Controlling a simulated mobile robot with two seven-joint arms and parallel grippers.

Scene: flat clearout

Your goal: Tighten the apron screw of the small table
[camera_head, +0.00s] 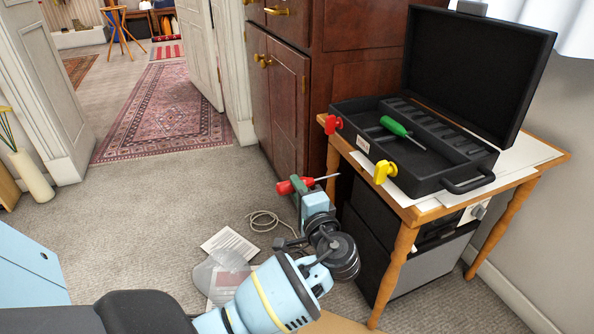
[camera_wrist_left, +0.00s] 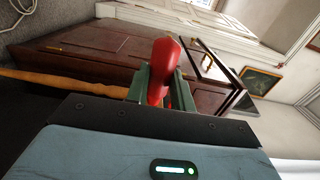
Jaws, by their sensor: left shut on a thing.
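The small wooden table (camera_head: 411,215) stands at the right, with turned legs and a narrow apron. I cannot make out the apron screw. My left gripper (camera_head: 299,186) is shut on a red-handled screwdriver (camera_head: 288,187), left of the table and apart from it. The screwdriver's shaft points right, toward the table's far left leg; its tip looks free, but depth is hard to judge. In the left wrist view the red handle (camera_wrist_left: 164,65) stands between the green fingers (camera_wrist_left: 158,84). My right gripper is not in view.
An open black toolbox (camera_head: 425,178) on the table holds a green screwdriver (camera_head: 397,127). A dark box (camera_head: 428,262) stands under the table. A cable (camera_head: 266,220) and paper (camera_head: 230,243) lie on the carpet.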

